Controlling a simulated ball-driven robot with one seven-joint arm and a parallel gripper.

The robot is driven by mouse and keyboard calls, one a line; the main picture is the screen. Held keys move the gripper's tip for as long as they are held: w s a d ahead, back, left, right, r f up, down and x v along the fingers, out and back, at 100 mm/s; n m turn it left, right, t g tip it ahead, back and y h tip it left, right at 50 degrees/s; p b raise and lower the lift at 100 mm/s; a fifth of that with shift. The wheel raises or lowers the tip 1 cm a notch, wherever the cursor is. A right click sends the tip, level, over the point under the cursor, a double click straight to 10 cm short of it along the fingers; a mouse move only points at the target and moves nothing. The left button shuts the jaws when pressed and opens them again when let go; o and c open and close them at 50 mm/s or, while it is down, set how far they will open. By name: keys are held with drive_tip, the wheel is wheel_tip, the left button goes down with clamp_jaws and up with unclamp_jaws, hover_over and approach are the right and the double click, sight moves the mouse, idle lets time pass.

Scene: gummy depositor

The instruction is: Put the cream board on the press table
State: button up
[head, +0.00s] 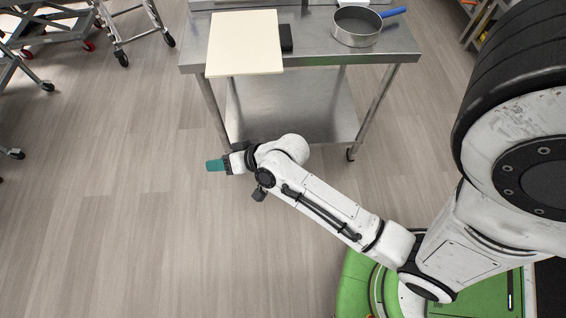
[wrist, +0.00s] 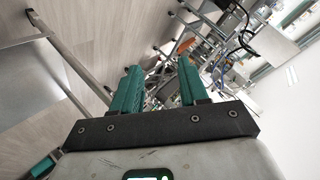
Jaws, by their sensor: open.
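The cream board (head: 244,42) lies flat on the left part of a steel table (head: 310,48) in the head view, its near edge reaching the table's front edge. My gripper (head: 214,165) is in front of the table and to the left, apart from the board, with its teal fingers pointing left. In the wrist view my gripper (wrist: 156,82) shows two teal fingers spread apart with nothing between them. The board cannot be made out in the wrist view. I cannot tell whether this steel table is the press table.
A pan (head: 356,27) with a blue handle stands on the table's right side. A dark object (head: 286,38) sits beside the board. Wheeled carts (head: 140,25) stand at the upper left. The wood floor (head: 100,220) at left and front is clear.

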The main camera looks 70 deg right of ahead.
drive_tip(key=s+a+r+n+g+h, duration=0.1)
drive_tip(key=s+n+g, duration=0.6)
drive_tip(key=s, duration=1)
drive_tip(key=a+g, duration=0.1)
drive_tip(key=g, duration=0.2)
drive_tip(key=shift+s+a+n+g+h, duration=0.15)
drive_tip(key=shift+s+n+g+h, duration=0.15)
drive_tip(key=shift+n, duration=0.1)
